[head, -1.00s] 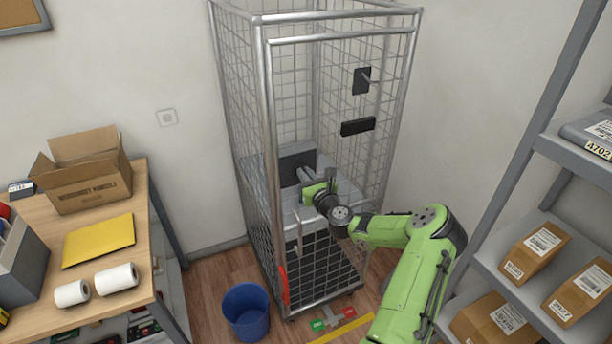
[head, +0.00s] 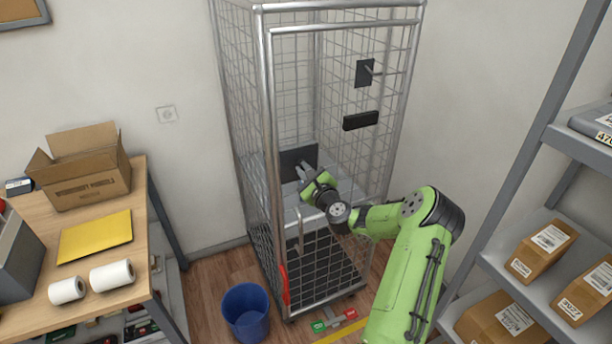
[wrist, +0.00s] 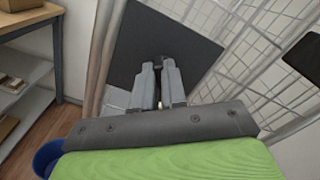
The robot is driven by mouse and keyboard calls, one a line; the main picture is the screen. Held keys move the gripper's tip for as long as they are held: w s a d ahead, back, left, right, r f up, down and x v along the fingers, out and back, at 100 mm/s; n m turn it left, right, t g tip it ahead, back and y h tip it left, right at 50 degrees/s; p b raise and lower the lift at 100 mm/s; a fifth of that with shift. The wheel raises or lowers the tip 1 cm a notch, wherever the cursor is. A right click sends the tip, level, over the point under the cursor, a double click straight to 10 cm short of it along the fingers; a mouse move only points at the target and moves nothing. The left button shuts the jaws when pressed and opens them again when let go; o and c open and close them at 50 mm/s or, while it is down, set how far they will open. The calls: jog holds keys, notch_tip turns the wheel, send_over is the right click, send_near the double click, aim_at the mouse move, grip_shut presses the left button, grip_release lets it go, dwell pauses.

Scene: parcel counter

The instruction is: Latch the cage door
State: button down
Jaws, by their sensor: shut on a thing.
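The wire cage (head: 271,150) stands against the back wall. Its front door (head: 345,32) has a tubular frame and looks closed or nearly so; I cannot tell exactly. A black plate (head: 298,160) sits at mid height and fills much of the wrist view (wrist: 150,40). My gripper (head: 305,174) reaches to this plate; its two grey fingers (wrist: 160,72) point at it. They are shut on a small dark latch handle (wrist: 159,60), mostly hidden between the fingertips. A grey lever (head: 299,230) hangs lower on the cage's front left.
A black plate with a short lever (head: 365,73) and a black bar (head: 360,120) are higher on the cage. A blue bin (head: 246,312) stands at its lower left. A wooden table (head: 110,265) is left, a parcel shelf (head: 520,245) right.

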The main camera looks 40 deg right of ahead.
jog(key=n+b, duration=0.6)
jog(key=n, duration=0.1)
jog(key=f+n+b, duration=0.1)
jog(key=n+b, duration=0.2)
jog(key=shift+w+a+f+b, duration=0.1)
jog(key=shift+a+b, duration=0.2)
jog(key=shift+b, duration=0.1)
jog(key=shift+n, duration=0.5)
jog(key=c, duration=1.2)
grip_release()
jog(key=b+v, duration=0.4)
jog(key=v, duration=1.1)
jog(key=shift+s+a, duration=0.15)
jog(key=shift+s, duration=0.25)
